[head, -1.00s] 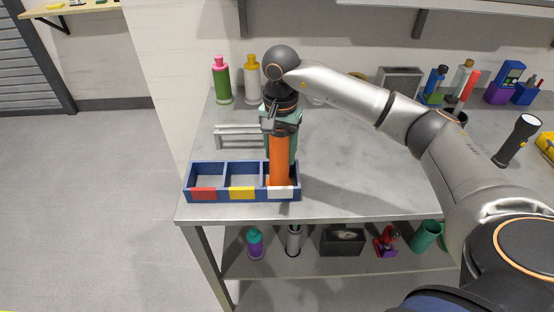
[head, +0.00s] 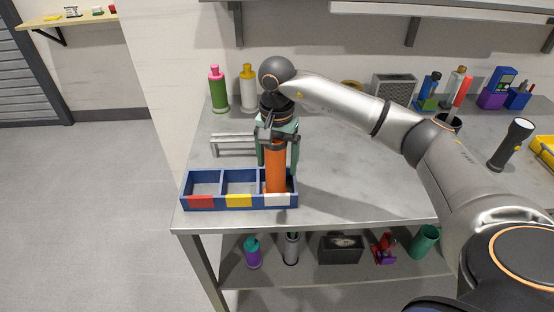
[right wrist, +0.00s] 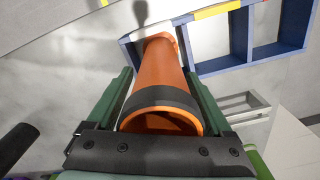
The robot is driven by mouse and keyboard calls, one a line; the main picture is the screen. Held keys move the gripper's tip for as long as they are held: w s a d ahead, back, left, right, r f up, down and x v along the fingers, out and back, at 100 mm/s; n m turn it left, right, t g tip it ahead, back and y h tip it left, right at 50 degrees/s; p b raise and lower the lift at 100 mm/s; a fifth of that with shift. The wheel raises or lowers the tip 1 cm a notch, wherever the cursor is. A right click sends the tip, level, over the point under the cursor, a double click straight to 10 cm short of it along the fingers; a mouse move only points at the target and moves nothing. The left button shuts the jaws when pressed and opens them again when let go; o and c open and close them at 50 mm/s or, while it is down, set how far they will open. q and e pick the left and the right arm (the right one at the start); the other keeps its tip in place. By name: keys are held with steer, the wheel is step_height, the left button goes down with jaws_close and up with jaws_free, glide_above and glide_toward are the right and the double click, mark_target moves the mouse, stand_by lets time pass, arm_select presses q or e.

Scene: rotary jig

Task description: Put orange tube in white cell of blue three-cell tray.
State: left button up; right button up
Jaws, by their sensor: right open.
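The orange tube (head: 275,168) stands upright with its lower end in the white-marked right cell of the blue three-cell tray (head: 222,205). The white label (head: 281,200) is on that cell's front wall. My right gripper (head: 277,160) is open around the tube's upper part, with a green finger on each side. In the right wrist view the tube (right wrist: 160,75) lies between the spread green fingers, its dark-banded open end near the camera and its far end inside the tray (right wrist: 235,40). My left gripper is not in view.
The red and yellow cells are empty. A grey rack (head: 232,143) stands behind the tray. A green bottle (head: 218,90) and a white bottle (head: 248,88) stand at the back. A flashlight (head: 511,143) stands at right. The table's middle is clear.

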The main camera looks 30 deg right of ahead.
step_height(320, 180, up, 13)
steer(key=shift+f, duration=0.2)
stand_by(0.4)
